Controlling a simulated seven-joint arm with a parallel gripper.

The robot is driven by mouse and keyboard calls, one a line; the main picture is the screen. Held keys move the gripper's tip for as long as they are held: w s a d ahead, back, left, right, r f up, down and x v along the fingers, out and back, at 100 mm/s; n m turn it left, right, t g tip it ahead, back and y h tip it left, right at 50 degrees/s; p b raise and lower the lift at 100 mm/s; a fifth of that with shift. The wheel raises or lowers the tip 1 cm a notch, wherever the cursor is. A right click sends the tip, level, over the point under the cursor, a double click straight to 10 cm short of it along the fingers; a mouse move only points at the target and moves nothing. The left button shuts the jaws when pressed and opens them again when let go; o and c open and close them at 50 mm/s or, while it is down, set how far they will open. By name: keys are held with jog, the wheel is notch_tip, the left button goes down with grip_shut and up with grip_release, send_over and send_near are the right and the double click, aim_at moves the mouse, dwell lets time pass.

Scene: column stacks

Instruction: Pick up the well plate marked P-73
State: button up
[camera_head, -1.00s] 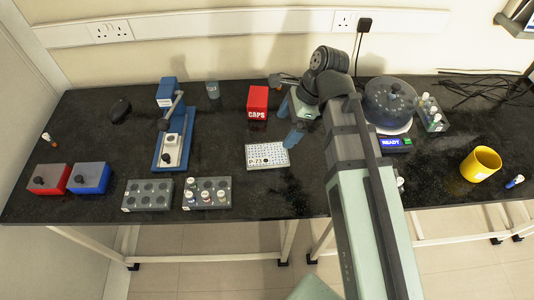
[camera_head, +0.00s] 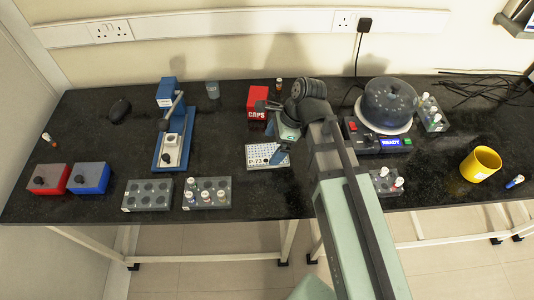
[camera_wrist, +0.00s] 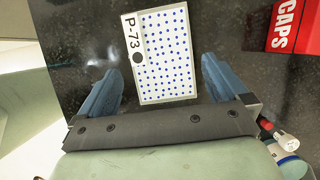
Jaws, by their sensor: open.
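The well plate marked P-73 (camera_head: 259,154) is white with blue dots and lies flat on the dark bench, near its middle. In the wrist view the plate (camera_wrist: 165,60) lies ahead of and between my two blue fingers, with its P-73 label and a black dot along its left edge. My gripper (camera_head: 279,150) is open and over the plate's right part in the head view. In the wrist view my gripper (camera_wrist: 160,85) holds nothing, and its fingers sit on either side of the plate's near end. I cannot tell how high above the plate they are.
A red CAPS box (camera_head: 257,101) stands behind the plate and also shows in the wrist view (camera_wrist: 294,28). Vial racks (camera_head: 207,192) and a blue press (camera_head: 172,145) stand to the left. A domed centrifuge (camera_head: 388,105) and a yellow mug (camera_head: 481,164) are to the right.

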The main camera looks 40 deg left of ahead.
aim_at(267, 152)
jog(key=shift+x, duration=1.85)
jog(key=c, duration=0.8)
